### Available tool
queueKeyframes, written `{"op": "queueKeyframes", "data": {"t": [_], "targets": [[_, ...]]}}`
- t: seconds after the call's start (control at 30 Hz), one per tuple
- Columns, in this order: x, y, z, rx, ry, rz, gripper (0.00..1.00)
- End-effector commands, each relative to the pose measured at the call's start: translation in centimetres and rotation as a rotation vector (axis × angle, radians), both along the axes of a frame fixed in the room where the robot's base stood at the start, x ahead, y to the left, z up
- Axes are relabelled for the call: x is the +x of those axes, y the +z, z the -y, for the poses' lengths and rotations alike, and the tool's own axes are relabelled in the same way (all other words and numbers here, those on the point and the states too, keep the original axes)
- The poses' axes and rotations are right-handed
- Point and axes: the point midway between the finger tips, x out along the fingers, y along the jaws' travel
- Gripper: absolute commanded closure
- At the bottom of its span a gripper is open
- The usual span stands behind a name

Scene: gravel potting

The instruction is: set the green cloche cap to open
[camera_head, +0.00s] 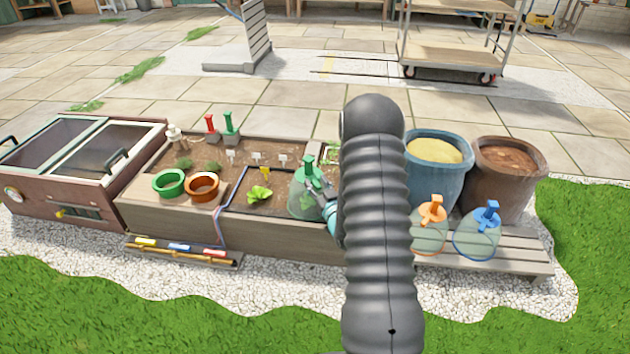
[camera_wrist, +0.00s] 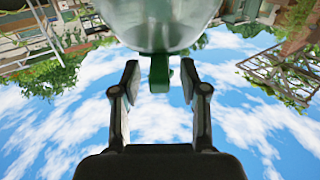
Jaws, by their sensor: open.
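The green cloche (camera_head: 303,203) is a clear dome with a green cap (camera_head: 307,162) on top, standing upright at the right part of the planter bed. In the wrist view the clear dome (camera_wrist: 160,18) fills the top and its green cap (camera_wrist: 160,76) hangs below it, upside down in that picture. My gripper (camera_wrist: 160,84) is open, with one finger on either side of the cap and gaps between. In the head view, my arm hides most of the gripper beside the cloche. I cannot tell which setting the cap is in.
An orange-capped cloche (camera_head: 431,226) and a blue-capped cloche (camera_head: 480,236) stand on a slatted bench at right, before two large pots. Green (camera_head: 168,186) and terracotta (camera_head: 203,189) pots sit on the planter's left side. A seedling (camera_head: 259,194) grows left of the green cloche.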

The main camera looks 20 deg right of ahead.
Motion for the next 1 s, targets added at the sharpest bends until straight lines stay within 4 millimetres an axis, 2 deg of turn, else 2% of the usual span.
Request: {"op": "queueKeyframes", "data": {"t": [0.2, 0.53, 0.57, 0.7, 0.73, 1.0], "targets": [[1.8, 0.0, 0.1, 0.000, -0.001, -0.001, 0.56], [2.1, 0.0, 0.2, 0.000, -0.001, 0.000, 0.56], [2.1, 0.0, 0.2, 0.000, -0.001, 0.000, 0.61], [2.1, 0.0, 0.2, 0.000, -0.001, 0.000, 0.96], [2.1, 0.0, 0.2, 0.000, -0.001, 0.000, 1.00], [2.2, 0.0, 0.1, 0.000, 0.003, 0.000, 1.00]]}}
